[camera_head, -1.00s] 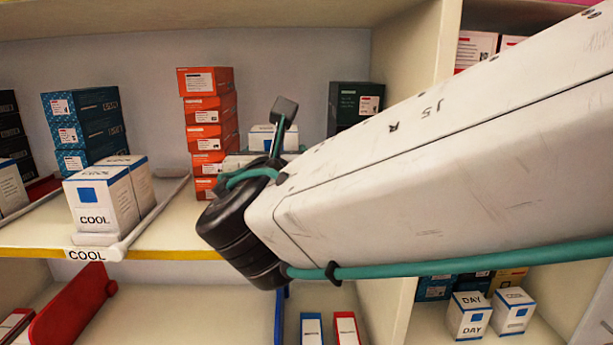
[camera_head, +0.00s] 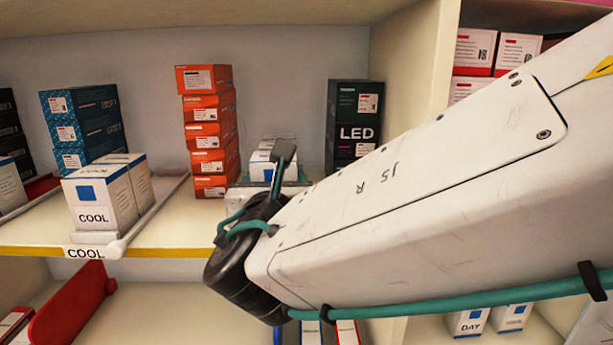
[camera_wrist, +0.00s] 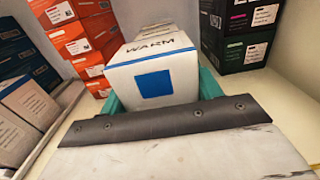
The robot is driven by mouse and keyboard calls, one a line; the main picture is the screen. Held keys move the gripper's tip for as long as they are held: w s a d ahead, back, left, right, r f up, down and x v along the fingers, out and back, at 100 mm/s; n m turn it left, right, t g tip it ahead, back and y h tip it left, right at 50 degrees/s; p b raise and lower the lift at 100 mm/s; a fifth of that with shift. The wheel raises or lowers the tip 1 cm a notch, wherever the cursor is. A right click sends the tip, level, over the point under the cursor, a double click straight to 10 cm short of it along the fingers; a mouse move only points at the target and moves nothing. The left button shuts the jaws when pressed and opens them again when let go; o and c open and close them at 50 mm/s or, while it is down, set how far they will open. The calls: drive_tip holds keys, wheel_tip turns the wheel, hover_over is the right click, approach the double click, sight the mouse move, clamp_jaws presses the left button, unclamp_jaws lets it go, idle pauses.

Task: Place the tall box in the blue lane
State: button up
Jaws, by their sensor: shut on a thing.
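A white box marked WARM with a blue square (camera_wrist: 152,78) sits between the teal fingers of my gripper (camera_wrist: 162,92) in the wrist view. My gripper is shut on it. In the head view the white box (camera_head: 264,168) shows partly behind my dark wrist, over the upper shelf. I cannot tell whether its underside touches the shelf. A blue strip (camera_head: 277,336) shows at the bottom of the head view, in the lower shelf, mostly hidden by my arm. The rest of any blue lane is hidden.
Stacked orange boxes (camera_head: 207,133) stand left of my gripper and dark LED boxes (camera_head: 354,133) stand right. White COOL boxes (camera_head: 100,200) sit beside a white divider (camera_head: 150,215). A red divider (camera_head: 70,305) stands on the lower shelf. A vertical panel (camera_head: 415,80) is at right.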

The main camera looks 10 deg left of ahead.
drive_tip(key=o, duration=1)
drive_tip(key=shift+o, duration=0.2)
drive_tip(key=shift+r, duration=0.5)
drive_tip(key=v, duration=1.2)
